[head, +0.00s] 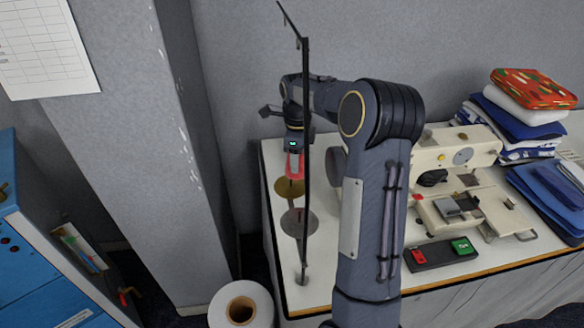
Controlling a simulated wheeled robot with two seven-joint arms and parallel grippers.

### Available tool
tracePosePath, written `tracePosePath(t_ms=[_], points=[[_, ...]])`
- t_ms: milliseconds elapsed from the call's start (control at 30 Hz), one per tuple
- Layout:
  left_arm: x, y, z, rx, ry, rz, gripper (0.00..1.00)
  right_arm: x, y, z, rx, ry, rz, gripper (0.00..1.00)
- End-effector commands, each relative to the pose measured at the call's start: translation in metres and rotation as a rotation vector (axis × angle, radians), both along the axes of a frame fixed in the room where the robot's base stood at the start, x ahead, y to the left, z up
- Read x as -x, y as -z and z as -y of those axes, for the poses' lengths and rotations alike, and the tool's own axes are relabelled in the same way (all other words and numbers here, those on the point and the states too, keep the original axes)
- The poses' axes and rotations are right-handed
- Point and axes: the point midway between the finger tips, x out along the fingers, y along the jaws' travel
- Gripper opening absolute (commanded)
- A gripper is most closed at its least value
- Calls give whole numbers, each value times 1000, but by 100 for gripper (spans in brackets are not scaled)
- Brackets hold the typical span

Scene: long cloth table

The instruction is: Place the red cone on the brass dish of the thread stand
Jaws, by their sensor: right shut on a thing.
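The red cone (293,169) is in my right gripper (294,158), which reaches in over the far left of the table and is shut on it. The cone appears upright. Its lower end overlaps the far part of the brass dish (290,190) in the picture; I cannot tell whether it touches the dish. The thread stand has a tall dark pole (306,195) with guide arms on top. A grey dish (299,223) sits nearer on the stand. The pole and gripper hide part of the cone. My left gripper is not in view.
A cream sewing machine (467,150) stands right of my right arm. A switch box with red and green buttons (440,254) lies before it. Folded fabrics (520,115) are stacked at right. A large white roll (240,305) and a blue cabinet (35,265) stand left of the table.

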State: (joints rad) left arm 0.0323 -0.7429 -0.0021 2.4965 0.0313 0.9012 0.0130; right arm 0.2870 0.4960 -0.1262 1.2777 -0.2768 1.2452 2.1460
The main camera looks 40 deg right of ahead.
Motion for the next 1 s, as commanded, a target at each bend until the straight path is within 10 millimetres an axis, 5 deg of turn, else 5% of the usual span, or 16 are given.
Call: tracePosePath(t_ms=[433, 833, 867, 1000], points=[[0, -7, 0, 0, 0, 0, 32, -7, 45, -12, 0, 0, -1, 21], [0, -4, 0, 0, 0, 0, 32, -7, 51, -12, 1, 0, 1, 21], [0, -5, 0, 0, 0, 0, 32, -7, 50, -12, 0, 0, 0, 51], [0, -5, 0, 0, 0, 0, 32, -7, 50, -12, 0, 0, 0, 69]])
